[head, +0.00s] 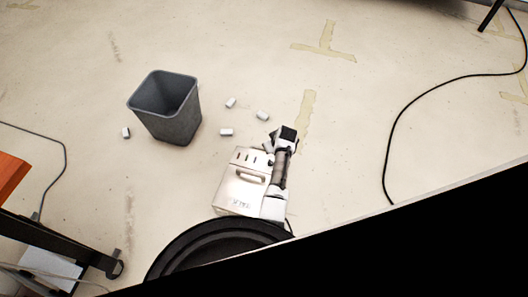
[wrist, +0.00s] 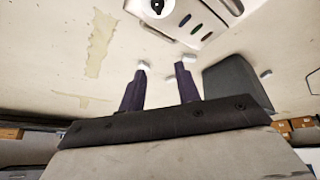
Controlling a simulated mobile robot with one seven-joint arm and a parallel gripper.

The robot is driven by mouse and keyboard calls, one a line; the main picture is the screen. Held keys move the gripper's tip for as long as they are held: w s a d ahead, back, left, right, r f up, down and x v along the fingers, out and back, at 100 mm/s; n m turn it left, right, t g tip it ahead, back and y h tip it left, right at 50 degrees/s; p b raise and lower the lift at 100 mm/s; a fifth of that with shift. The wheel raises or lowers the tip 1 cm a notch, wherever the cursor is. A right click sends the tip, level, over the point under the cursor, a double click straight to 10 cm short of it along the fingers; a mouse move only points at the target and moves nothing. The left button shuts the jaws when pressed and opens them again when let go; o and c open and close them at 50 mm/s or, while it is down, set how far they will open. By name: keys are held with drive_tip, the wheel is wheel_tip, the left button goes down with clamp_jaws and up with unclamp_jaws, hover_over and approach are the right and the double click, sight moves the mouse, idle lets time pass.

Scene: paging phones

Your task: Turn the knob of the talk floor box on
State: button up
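The talk floor box (head: 240,190) is a pale box with a handle and a row of dark slots, on the floor just ahead of my base in the head view. In the wrist view its panel (wrist: 208,17) shows at the top edge, with a round black and white knob (wrist: 157,7) beside several coloured ovals. The knob is cut by the frame's edge, and my arm seems to hide it in the head view. My gripper (wrist: 163,70) is open and empty, its fingers apart and not touching the knob. It also shows dark beside the box's far right corner in the head view (head: 284,136).
A grey bin (head: 168,112) stands to the left of the box. Several small white pieces (head: 262,115) lie on the floor between bin and gripper. A black cable (head: 412,104) curves across the right. Open floor lies beyond the gripper.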

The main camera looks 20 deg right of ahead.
drive_tip(key=shift+g+y, duration=0.3)
drive_tip(key=shift+g, duration=0.1)
drive_tip(key=f+b, duration=0.5)
drive_tip(key=w+f+b, duration=0.1)
drive_tip(key=f+b, duration=0.4)
drive_tip(key=w+f+b, duration=0.1)
drive_tip(key=f+b, duration=0.4)
drive_tip(key=f, duration=0.1)
drive_tip(key=shift+w, duration=0.15)
clamp_jaws()
